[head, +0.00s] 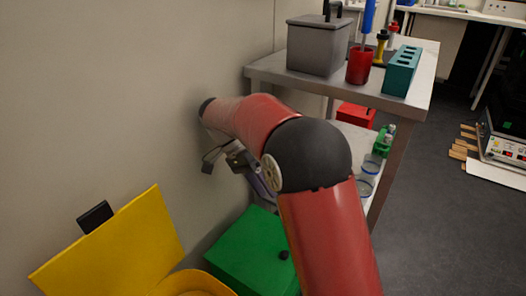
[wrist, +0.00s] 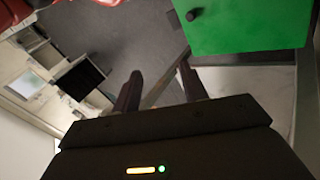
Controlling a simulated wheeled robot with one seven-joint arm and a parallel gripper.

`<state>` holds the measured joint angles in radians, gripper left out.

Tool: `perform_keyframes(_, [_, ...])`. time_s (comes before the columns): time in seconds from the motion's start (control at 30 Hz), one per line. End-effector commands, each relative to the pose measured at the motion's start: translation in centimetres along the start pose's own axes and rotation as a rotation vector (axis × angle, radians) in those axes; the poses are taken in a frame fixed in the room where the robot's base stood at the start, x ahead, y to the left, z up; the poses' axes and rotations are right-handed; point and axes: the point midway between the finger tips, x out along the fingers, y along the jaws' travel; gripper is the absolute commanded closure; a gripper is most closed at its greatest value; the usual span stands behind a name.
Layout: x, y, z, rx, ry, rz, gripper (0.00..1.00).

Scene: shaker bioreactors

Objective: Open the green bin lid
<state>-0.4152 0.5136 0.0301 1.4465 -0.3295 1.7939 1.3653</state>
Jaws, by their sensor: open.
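The green bin lid (head: 248,252) is closed and lies flat, low on the floor side beside the wall, with a small black knob (head: 283,255) near its right edge. In the wrist view the green lid (wrist: 250,25) fills the upper right, with its black knob (wrist: 194,14) near the top left corner. My gripper (head: 216,158) is above the green bin, near the wall, partly hidden by my arm. In the wrist view my gripper's two dark fingers (wrist: 158,85) are apart with nothing between them. They do not touch the lid or knob.
A yellow bin with its lid (head: 125,245) raised stands left of the green bin. A metal cart (head: 425,70) stands behind, holding a grey container (head: 318,45), a red cup (head: 359,66) and a teal rack (head: 402,72). Open floor (head: 430,220) lies to the right.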

Motion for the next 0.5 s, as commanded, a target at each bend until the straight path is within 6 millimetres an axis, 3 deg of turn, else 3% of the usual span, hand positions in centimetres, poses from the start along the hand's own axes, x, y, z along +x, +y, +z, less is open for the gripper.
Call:
perform_keyframes(0.33, [-7.0, 5.4, -1.5, 0.003, 0.002, -0.004, 0.57])
perform_keyframes(0.5, [-7.3, 5.6, -1.5, 0.0, 0.0, 0.008, 0.57])
